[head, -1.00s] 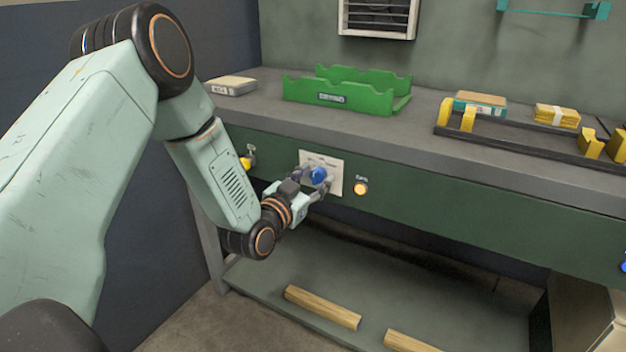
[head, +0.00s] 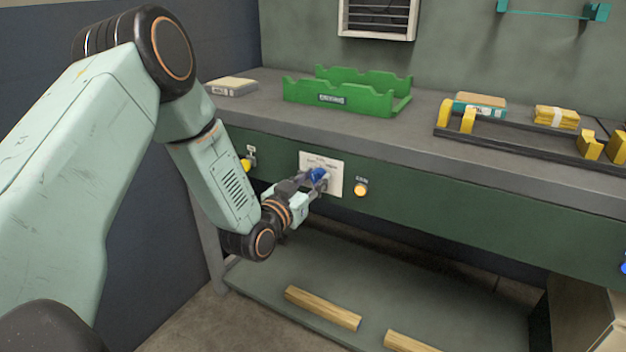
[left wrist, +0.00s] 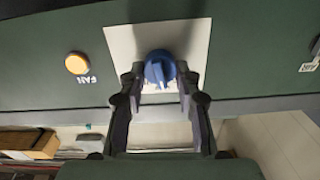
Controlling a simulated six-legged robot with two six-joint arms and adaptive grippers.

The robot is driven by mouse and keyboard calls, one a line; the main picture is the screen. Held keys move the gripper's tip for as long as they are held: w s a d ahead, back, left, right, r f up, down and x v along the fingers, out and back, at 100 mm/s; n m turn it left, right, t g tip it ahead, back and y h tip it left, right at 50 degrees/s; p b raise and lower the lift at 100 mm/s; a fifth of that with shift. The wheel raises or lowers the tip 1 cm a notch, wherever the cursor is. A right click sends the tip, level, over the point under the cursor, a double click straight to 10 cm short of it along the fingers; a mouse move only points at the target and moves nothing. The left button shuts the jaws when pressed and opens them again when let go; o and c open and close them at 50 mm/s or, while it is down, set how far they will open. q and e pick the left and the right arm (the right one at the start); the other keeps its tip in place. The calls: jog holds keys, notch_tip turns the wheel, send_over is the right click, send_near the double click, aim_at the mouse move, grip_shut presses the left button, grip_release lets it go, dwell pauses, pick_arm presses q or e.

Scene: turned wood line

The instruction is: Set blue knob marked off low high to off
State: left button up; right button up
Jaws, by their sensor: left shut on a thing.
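The blue knob (head: 318,174) sits on a pale plate (head: 336,178) on the bench's green front panel. It also shows in the left wrist view (left wrist: 159,68), with a raised ridge across its face. My left gripper (head: 314,183) is shut on the knob, with one finger on each side of it; both fingers show in the left wrist view (left wrist: 160,84). The plate's print is too small to read and partly covered, so I cannot tell which mark the knob points to. My right gripper is not in view.
An orange button (head: 361,190), labelled FAN in the left wrist view (left wrist: 77,63), is right of the plate. A yellow control (head: 246,164) is left of it. A green tray (head: 340,98) stands on the bench. Wood pieces (head: 322,307) lie on the lower shelf.

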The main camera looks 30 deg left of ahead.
pick_arm(q)
jog(key=n, duration=0.3)
jog(key=shift+a+n, duration=0.1)
jog(key=shift+n, duration=1.9)
jog(key=o, duration=1.2)
jog(key=shift+c, duration=0.2)
jog(key=shift+s, duration=0.1)
jog(key=s, duration=1.2)
